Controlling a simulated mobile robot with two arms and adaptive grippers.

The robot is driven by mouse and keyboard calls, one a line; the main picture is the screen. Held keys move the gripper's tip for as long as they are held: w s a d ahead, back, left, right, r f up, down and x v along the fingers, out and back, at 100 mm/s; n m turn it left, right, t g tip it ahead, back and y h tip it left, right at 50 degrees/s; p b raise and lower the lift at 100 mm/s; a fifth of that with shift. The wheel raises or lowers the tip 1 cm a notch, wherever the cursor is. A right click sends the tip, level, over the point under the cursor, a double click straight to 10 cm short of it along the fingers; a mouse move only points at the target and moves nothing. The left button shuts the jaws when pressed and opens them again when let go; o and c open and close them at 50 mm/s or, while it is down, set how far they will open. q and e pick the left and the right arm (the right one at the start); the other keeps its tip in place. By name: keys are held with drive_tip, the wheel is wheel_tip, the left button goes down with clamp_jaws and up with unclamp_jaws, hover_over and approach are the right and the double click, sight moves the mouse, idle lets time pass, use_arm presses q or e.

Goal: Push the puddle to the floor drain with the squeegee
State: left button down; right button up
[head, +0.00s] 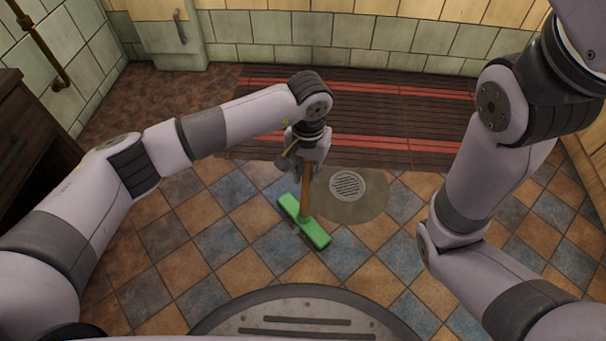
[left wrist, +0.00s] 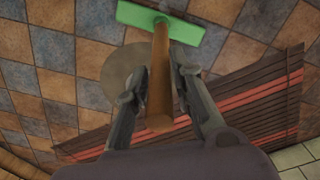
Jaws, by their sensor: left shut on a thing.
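The squeegee has a green head (head: 304,222) and a brown handle (head: 307,188). My left gripper (head: 308,158) is shut on the handle above the floor, and the head is low at the tiles, left of and nearer than the drain; contact with the floor is unclear. In the left wrist view the handle (left wrist: 161,98) runs between the fingers (left wrist: 162,78) to the green head (left wrist: 168,27). The round grey floor drain (head: 347,184) lies right of the handle. A smooth brownish patch (head: 362,207), apparently the puddle, surrounds the drain. My right gripper is out of view.
Dark slatted matting with red stripes (head: 400,112) lies behind the drain, before a tiled wall (head: 340,32). A dark wooden cabinet (head: 30,140) stands at the left. Orange and blue floor tiles (head: 190,265) are clear in front.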

use_arm(q)
drive_tip(key=shift+w+d, duration=0.35)
drive_tip(key=shift+w+d+b, duration=0.7)
drive_tip(key=shift+w+b, duration=0.05)
drive_tip(key=shift+b, duration=0.25)
drive_tip(key=shift+w+f, duration=0.1)
drive_tip(key=shift+w+d+b, duration=0.7)
drive_tip(key=shift+d, duration=0.1)
